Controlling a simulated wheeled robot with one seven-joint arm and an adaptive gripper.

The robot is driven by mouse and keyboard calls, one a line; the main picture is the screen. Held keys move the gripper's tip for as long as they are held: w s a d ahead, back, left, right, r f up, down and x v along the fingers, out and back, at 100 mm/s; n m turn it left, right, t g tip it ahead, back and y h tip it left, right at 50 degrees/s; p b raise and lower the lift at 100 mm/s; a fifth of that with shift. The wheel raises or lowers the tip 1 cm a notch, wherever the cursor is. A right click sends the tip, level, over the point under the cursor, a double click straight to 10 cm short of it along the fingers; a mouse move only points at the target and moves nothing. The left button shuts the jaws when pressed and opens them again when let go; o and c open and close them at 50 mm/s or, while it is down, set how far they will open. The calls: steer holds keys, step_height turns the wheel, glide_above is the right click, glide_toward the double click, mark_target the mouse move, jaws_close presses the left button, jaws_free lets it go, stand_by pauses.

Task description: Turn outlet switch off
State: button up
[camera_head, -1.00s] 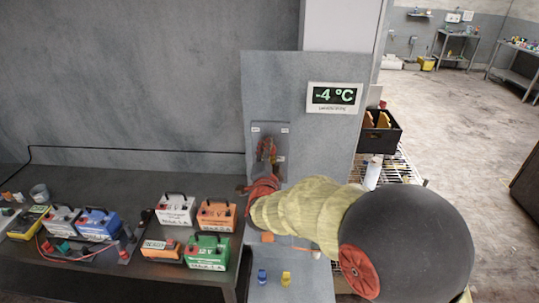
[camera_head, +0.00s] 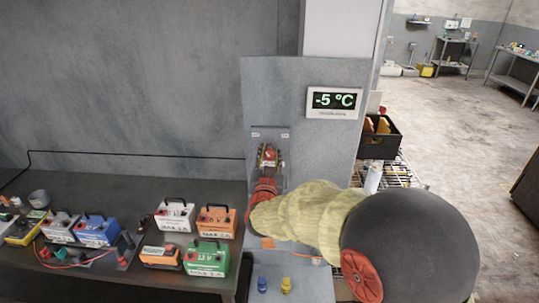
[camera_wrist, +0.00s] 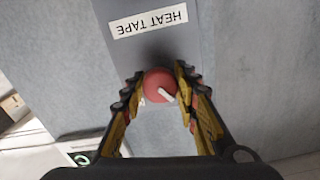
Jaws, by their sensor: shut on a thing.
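In the wrist view, a round red knob (camera_wrist: 157,83) with a white pointer mark sits on a grey plate under a "HEAT TAPE" label (camera_wrist: 148,21), which appears upside down. The pointer slants to the lower right of the picture. My gripper (camera_wrist: 157,79) is shut on the knob, with one finger at each side of it. In the head view, my gripper (camera_head: 268,156) is at the switch plate (camera_head: 270,133) on the grey panel. There, the gripper and arm hide most of the plate's lower part.
A temperature display (camera_head: 334,101) reading -5 °C is on the panel's upper right. Several batteries, including a green one (camera_head: 207,259), crowd the bench at left. A black crate (camera_head: 379,143) stands on a wire shelf behind the panel. Open floor (camera_head: 460,120) lies at right.

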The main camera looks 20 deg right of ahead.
steer(key=shift+n, duration=1)
steer(key=shift+f, duration=0.1)
steer(key=o, duration=1.2)
steer(key=shift+c, duration=0.2)
steer(key=v, duration=1.2)
